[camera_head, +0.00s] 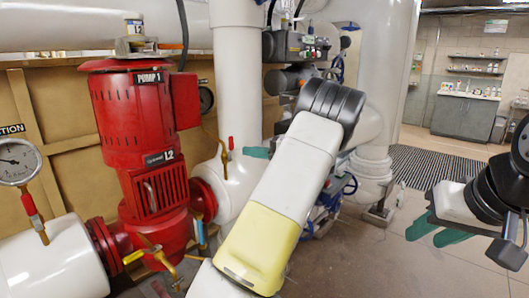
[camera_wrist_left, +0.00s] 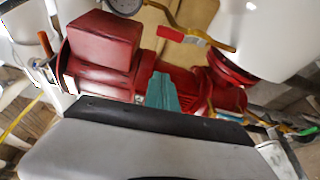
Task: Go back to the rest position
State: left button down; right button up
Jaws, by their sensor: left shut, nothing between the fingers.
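My left gripper (camera_head: 257,152) shows in the head view as teal fingertips beside my white and yellow arm link, in front of the white vertical pipe (camera_head: 238,75). In the left wrist view its teal fingers (camera_wrist_left: 162,92) are together and empty, with the red pump behind them. My right gripper (camera_head: 436,232) is at the right side of the head view, over the floor. Its two teal fingers are apart with nothing between them. My arm link hides the middle of the scene.
The red pump (camera_head: 135,115) stands at the left with a white pipe (camera_head: 60,265) and a pressure gauge (camera_head: 15,162). Yellow-handled valves are near its base. Blue valves and pipes stand behind my arm. Open floor (camera_head: 400,255) lies right, with a grey cabinet (camera_head: 463,115) beyond.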

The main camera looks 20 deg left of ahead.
pick_arm(q)
jog(key=s+f+n+g+h, duration=0.1)
jog(key=s+f+n+h, duration=0.2)
jog(key=s+n+h, duration=1.1)
jog(key=s+d+r+n+t+h, duration=0.2)
jog(key=s+d+n+t+h, duration=0.1)
jog(key=s+d+n, duration=0.5)
jog(key=s+d+r+n+t+h, duration=0.2)
jog(key=s+d+n, duration=0.6)
jog(key=n, duration=0.5)
jog(key=s+r+t, duration=0.1)
jog(key=s, duration=0.1)
jog(key=shift+s+d+r+h, duration=0.3)
jog(key=shift+s+d+h, duration=0.1)
